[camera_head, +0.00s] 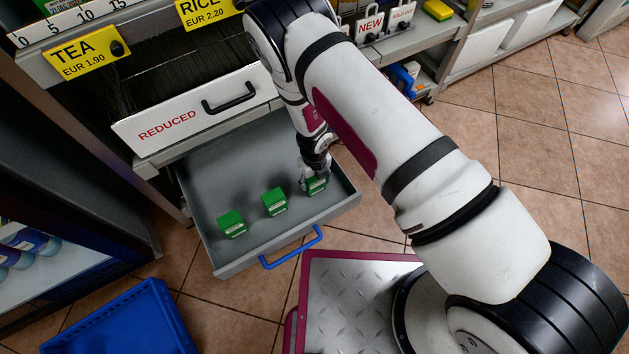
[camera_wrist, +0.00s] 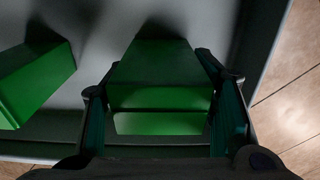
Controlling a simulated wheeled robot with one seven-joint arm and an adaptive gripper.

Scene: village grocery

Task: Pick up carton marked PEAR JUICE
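Three small green cartons stand in a row in the open grey drawer (camera_head: 253,253): a left carton (camera_head: 231,224), a middle carton (camera_head: 274,202) and a right carton (camera_head: 317,184). Their labels are too small to read, so I cannot tell which is PEAR JUICE. My gripper (camera_head: 314,168) points down over the right carton. In the wrist view that carton (camera_wrist: 158,75) lies between the two fingers of my gripper (camera_wrist: 163,95). The fingers are very close to its sides; whether they press on it I cannot tell. Another green carton (camera_wrist: 38,80) stands to the left, apart from the fingers.
The drawer has raised walls and a blue handle (camera_head: 291,250). Above it is a bin marked REDUCED (camera_head: 190,115) with a black handle. A blue crate (camera_head: 125,325) stands on the floor at lower left. Tiled floor (camera_head: 545,130) is clear at right.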

